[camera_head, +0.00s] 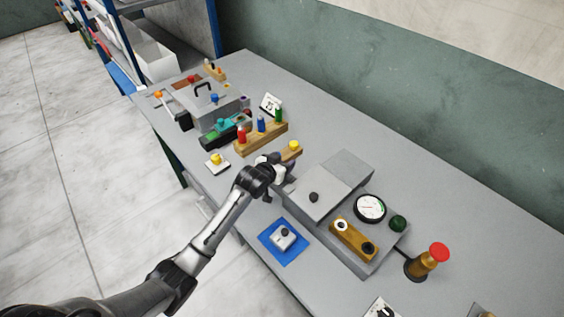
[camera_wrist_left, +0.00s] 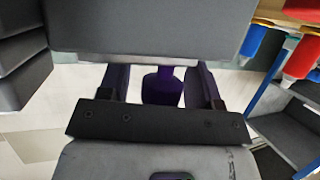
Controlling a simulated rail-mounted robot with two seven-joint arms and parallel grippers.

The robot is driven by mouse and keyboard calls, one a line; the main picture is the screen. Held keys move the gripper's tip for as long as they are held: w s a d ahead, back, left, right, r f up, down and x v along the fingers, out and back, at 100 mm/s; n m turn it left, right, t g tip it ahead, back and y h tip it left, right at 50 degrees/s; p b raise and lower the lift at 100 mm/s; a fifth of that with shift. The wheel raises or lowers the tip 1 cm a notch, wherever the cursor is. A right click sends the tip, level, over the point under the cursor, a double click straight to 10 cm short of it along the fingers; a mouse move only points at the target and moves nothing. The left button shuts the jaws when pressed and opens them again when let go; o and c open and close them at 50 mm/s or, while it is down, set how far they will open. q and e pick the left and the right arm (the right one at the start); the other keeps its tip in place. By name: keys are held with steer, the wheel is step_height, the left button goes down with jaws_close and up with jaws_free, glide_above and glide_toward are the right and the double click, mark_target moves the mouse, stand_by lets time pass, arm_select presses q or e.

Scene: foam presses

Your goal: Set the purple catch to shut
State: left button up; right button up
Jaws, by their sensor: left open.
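The purple catch (camera_wrist_left: 162,88) shows in the left wrist view, between the two dark fingers of my left gripper (camera_wrist_left: 162,78). The fingers stand apart on either side of it, and I cannot tell whether either touches it. A grey block (camera_wrist_left: 150,28) covers the catch's far end and the fingertips. In the head view my left gripper (camera_head: 277,170) is at the left end of the grey press (camera_head: 318,193), where the gripper and wrist hide the catch. The catch's setting cannot be read. My right gripper is not in view.
Near the press are a blue mat (camera_head: 270,246) with a small grey block, a round gauge (camera_head: 370,207) and a red-topped post (camera_head: 437,254). A wooden rack (camera_head: 262,138) with coloured pegs stands just beyond my gripper. Free table lies behind the press.

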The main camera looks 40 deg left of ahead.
arm_select(q)
jaws_close()
stand_by(0.5)
